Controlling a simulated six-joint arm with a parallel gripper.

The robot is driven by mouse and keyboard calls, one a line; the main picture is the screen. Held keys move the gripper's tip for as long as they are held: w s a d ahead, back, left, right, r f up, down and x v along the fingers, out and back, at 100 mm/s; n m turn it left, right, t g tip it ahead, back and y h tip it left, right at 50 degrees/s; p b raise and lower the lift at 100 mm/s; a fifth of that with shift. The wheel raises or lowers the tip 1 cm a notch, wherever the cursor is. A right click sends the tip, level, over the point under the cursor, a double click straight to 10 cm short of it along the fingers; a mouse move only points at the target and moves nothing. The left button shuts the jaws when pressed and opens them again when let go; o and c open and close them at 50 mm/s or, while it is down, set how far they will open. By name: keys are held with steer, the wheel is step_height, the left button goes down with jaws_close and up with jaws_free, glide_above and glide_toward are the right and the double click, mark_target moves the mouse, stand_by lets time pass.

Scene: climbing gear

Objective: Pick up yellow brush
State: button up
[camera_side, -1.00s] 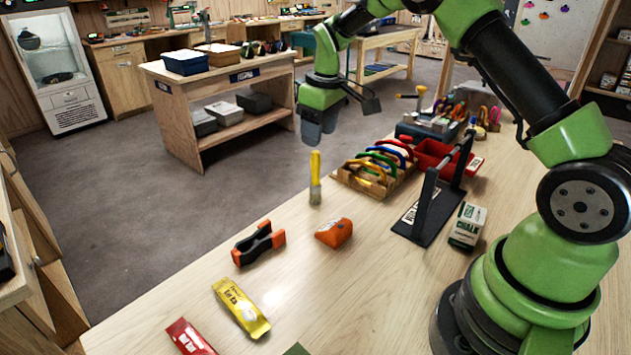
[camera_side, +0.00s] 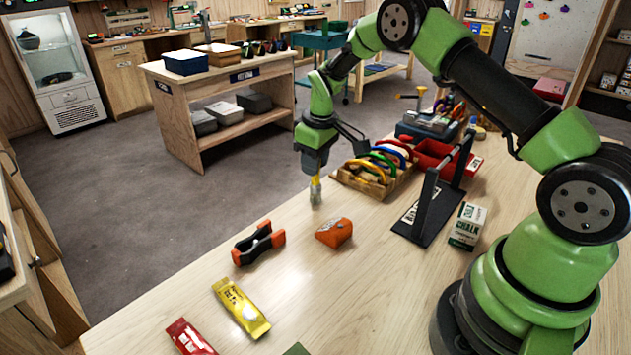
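An orange block-like item (camera_side: 334,232) and an orange-black clamp-like tool (camera_side: 258,243) lie nearer. A wooden rack of coloured carabiners (camera_side: 372,179) stands close on the right. A black stand (camera_side: 432,205) and chalk box (camera_side: 467,226) are further right. Yellow (camera_side: 241,307) and red (camera_side: 190,338) packets lie in front.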

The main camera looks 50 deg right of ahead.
jaws_close()
